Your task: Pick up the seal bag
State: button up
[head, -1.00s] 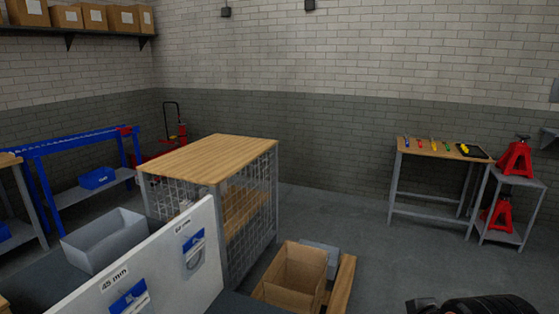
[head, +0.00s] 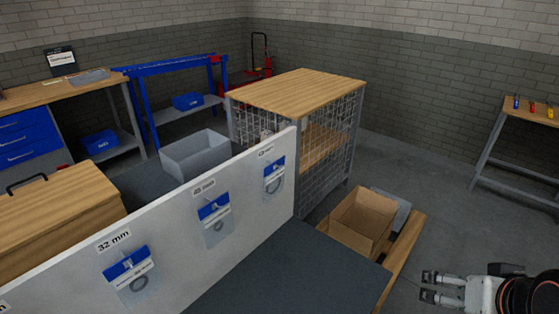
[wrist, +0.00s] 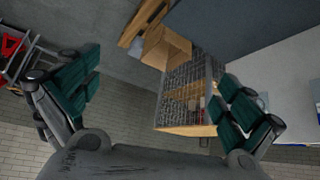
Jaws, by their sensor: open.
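Several seal bags with blue tops hang in a row on the white board in the head view. One bag (head: 130,277) hangs under a "32 mm" label. A second bag (head: 215,220) hangs under a label that earlier reads 45 mm. A third bag (head: 274,178) hangs near the board's far end, its label too small to read. My gripper (head: 430,286) is at the lower right of the head view, well apart from the bags. In the wrist view my gripper (wrist: 160,85) is open with nothing between its fingers.
The white board (head: 175,240) stands on a dark surface (head: 290,275). A cardboard box (head: 362,222) lies to its right. A wire-mesh cage with a wooden top (head: 300,90) stands behind. A grey bin (head: 195,157) and wooden chest (head: 60,205) are beyond the board.

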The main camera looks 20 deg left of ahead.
aim_at(217, 225)
jog(key=i+l+u, duration=0.1)
jog(key=i+l, duration=0.3)
jog(key=i, duration=0.2)
jog(key=u, duration=2.15)
